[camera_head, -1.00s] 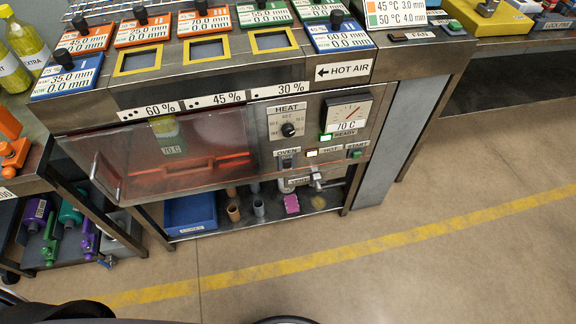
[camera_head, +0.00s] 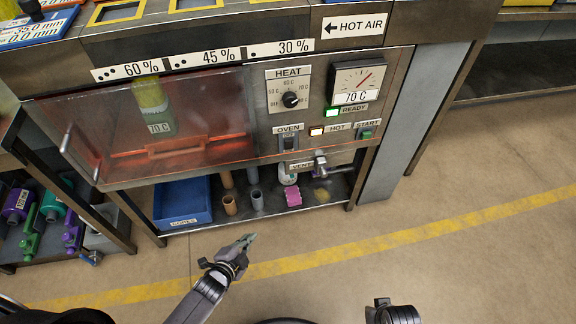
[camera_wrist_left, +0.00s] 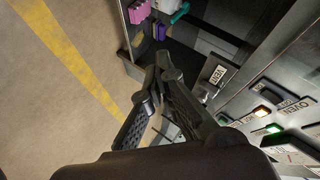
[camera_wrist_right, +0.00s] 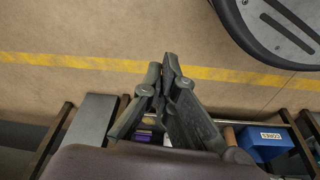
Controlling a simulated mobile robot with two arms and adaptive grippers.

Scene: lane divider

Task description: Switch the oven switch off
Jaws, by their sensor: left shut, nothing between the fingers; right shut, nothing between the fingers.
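The oven switch (camera_head: 289,142) is a small dark switch under the OVEN label (camera_head: 288,128), on the steel front panel right of the oven door. Its on or off position is too small to tell. The HOT lamp (camera_head: 316,131) glows orange and the READY lamp (camera_head: 331,112) glows green. My left gripper (camera_head: 248,240) is shut and empty, in front of and below the panel, apart from the switch. It also shows in the left wrist view (camera_wrist_left: 160,75). My right gripper (camera_wrist_right: 165,70) is shut and empty, over the floor in the right wrist view.
The oven door (camera_head: 165,125) is transparent, with a bottle behind it. The heat knob (camera_head: 290,99), START button (camera_head: 366,134) and vent valve (camera_head: 320,163) are near the switch. A blue bin (camera_head: 182,203) and several cups stand on the lower shelf. The floor in front is free.

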